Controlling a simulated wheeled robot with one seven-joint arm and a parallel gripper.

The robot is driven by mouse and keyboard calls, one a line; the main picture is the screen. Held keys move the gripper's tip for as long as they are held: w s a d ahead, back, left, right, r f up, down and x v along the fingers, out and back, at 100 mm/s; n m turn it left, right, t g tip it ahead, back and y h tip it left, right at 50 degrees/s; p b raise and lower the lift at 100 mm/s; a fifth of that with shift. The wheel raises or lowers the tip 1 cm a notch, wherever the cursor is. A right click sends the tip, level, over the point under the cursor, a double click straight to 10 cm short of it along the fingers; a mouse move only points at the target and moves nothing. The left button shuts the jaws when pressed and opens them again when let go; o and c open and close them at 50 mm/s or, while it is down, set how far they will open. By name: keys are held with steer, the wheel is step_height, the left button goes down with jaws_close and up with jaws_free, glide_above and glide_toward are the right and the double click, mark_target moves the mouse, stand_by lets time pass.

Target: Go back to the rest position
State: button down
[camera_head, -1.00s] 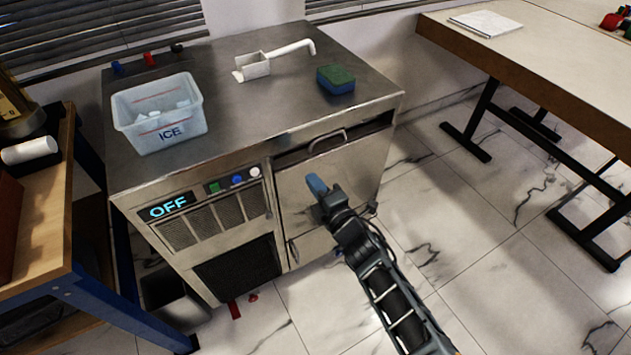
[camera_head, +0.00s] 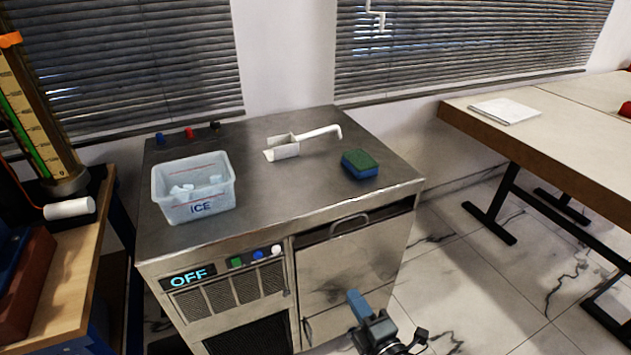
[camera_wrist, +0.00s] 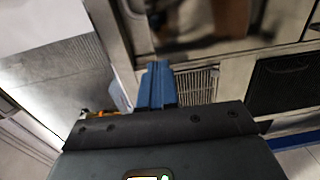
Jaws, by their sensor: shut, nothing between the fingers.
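My gripper (camera_head: 356,304) is in front of the ice machine's door (camera_head: 350,265), low in the head view. Its blue fingers are together with nothing between them. In the wrist view my gripper (camera_wrist: 157,72) also shows with its blue fingers closed, pointing toward the machine's front and its vent grille (camera_wrist: 197,85). The lower part of my arm is cut off by the frame edge.
On the machine top are a clear ICE bin (camera_head: 195,188) with some ice, a white scoop (camera_head: 285,149) and a green-blue sponge (camera_head: 360,164). A table with a notepad (camera_head: 505,111) is at right. A wooden bench (camera_head: 75,270) is at left. Floor between machine and table is clear.

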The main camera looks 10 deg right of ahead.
steer(key=s+d+r+m+h, duration=0.25)
steer(key=s+m, duration=0.35)
steer(key=s, duration=0.6)
steer(key=s+d+r+m+h, duration=0.1)
steer(key=s+d+r+m, duration=0.3)
steer(key=s, duration=0.9)
steer(key=s+d+r+m+g+h, duration=0.2)
steer(key=s+r+m, duration=0.9)
steer(key=s+r, duration=0.3)
steer(key=shift+s+r+m, duration=0.3)
steer(key=shift+s, duration=0.3)
steer(key=shift+d, duration=0.1)
